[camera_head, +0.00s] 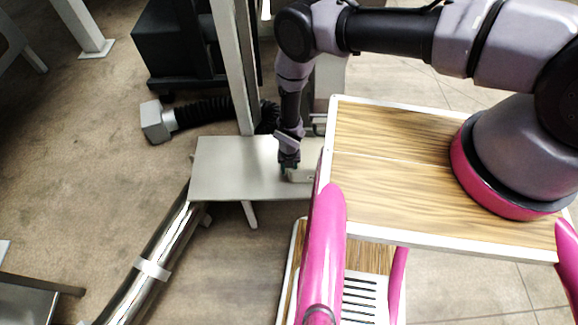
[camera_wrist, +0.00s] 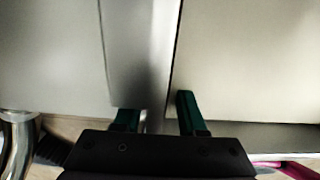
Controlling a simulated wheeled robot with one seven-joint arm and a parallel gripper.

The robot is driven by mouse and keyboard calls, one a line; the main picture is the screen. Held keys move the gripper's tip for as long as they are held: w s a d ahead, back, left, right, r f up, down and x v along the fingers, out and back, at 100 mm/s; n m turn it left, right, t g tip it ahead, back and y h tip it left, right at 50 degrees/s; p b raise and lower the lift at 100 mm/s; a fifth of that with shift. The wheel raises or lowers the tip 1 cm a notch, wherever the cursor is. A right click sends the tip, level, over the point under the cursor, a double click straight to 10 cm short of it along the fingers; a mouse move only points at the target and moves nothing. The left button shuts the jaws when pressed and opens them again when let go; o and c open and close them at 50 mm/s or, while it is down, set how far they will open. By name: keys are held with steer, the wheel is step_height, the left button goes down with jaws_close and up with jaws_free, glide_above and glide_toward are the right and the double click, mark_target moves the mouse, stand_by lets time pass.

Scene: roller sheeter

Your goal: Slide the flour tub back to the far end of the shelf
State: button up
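The shelf (camera_head: 230,170) is a flat pale-grey plate beside a white upright post. A small pale block-like thing (camera_head: 302,176), probably the flour tub, stands at the shelf's right end. My gripper (camera_head: 287,170) points down at the left side of this thing, at or very near it; contact cannot be told. In the wrist view, the dark green fingers of my gripper (camera_wrist: 158,118) are apart. A broad pale surface, likely the tub (camera_wrist: 245,65), fills the right side there, its edge running up from between the fingers. The grey surface left of it looks like the shelf (camera_wrist: 50,55).
The white post (camera_head: 236,70) rises at the shelf's back edge. A black ribbed hose (camera_head: 203,112) lies behind it, and a shiny metal pipe (camera_head: 155,255) runs at the front left. The left part of the shelf is bare. My wood-topped base is at the right.

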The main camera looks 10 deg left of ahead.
jaws_close()
stand_by(1.5)
